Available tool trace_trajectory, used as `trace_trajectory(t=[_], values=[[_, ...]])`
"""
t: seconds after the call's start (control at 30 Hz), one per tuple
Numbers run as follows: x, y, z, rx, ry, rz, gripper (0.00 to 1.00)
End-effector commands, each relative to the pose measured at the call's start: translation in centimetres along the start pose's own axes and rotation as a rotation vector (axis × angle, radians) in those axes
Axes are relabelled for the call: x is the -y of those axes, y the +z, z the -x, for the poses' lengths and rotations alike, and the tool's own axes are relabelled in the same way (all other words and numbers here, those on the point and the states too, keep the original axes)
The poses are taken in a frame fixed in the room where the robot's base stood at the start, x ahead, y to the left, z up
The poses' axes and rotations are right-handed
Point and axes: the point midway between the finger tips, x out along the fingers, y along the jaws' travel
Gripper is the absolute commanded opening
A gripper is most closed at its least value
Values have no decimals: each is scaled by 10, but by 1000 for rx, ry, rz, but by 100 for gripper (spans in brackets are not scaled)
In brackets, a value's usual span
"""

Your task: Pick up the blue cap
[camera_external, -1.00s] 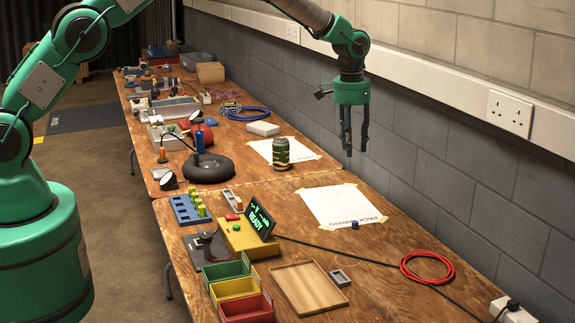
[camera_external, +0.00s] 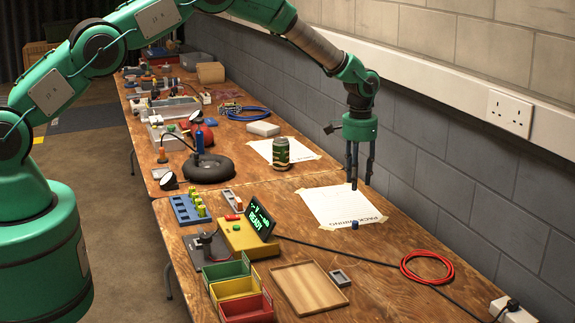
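The blue cap (camera_external: 355,225) is a small dark blue piece at the lower edge of the white paper sheet (camera_external: 335,204) on the wooden bench. My gripper (camera_external: 360,184) points down above the paper, behind and above the cap in the picture. Its fingers are apart and nothing shows between them. The fingertips are clear of the cap.
A coiled red cable (camera_external: 427,267) lies to the right, with a black cable (camera_external: 340,257) across the bench. A wooden tray (camera_external: 306,288), small grey box (camera_external: 340,277), yellow device (camera_external: 246,238) and green-striped can (camera_external: 281,153) stand nearby. The brick wall rises behind.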

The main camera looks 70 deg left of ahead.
Motion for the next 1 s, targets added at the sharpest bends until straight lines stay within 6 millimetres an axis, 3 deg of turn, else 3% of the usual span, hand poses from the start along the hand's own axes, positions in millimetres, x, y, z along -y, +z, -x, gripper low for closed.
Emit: trace_trajectory(t=[0.6, 1.0], values=[[0, 0, -76, 2, 0, 0, 38], [0, 0, -84, 0, 0, 0, 38]])
